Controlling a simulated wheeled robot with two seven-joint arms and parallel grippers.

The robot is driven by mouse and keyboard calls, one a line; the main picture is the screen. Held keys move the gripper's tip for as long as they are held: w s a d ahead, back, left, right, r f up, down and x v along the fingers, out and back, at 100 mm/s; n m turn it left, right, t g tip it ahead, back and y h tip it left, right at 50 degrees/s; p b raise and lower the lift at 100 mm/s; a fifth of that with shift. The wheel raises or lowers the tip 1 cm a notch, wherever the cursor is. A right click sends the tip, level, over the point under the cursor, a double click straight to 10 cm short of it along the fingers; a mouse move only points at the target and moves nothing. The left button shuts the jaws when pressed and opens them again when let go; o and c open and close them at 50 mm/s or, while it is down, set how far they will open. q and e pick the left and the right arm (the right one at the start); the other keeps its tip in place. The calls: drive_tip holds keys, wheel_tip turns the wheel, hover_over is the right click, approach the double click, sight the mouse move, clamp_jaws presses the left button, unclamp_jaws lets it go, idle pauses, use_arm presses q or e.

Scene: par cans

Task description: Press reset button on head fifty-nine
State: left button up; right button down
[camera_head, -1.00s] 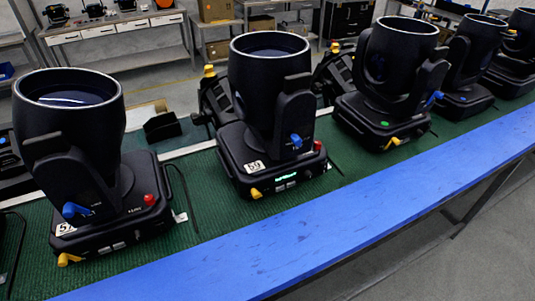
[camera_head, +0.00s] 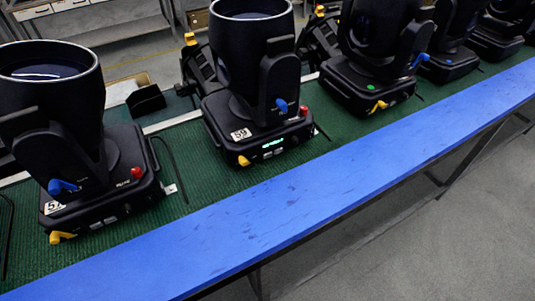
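Head fifty-nine (camera_head: 252,75) is a black moving-head light standing upright on the green mat, just left of the picture's middle. Its base front carries a white label (camera_head: 241,134) reading 59, a small lit green display (camera_head: 272,143) and light buttons beside it. A red button (camera_head: 304,110) sits at the base's right front corner. A blue lever (camera_head: 282,105) is on its yoke and a yellow latch (camera_head: 243,160) is at the lower front. Neither of my grippers is in view.
Another head (camera_head: 85,150), labelled 57, stands to the left with its own red button (camera_head: 137,173). More black heads (camera_head: 375,60) stand in a row to the right. A blue strip (camera_head: 300,205) edges the bench front and is clear. Grey floor (camera_head: 430,240) lies in front.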

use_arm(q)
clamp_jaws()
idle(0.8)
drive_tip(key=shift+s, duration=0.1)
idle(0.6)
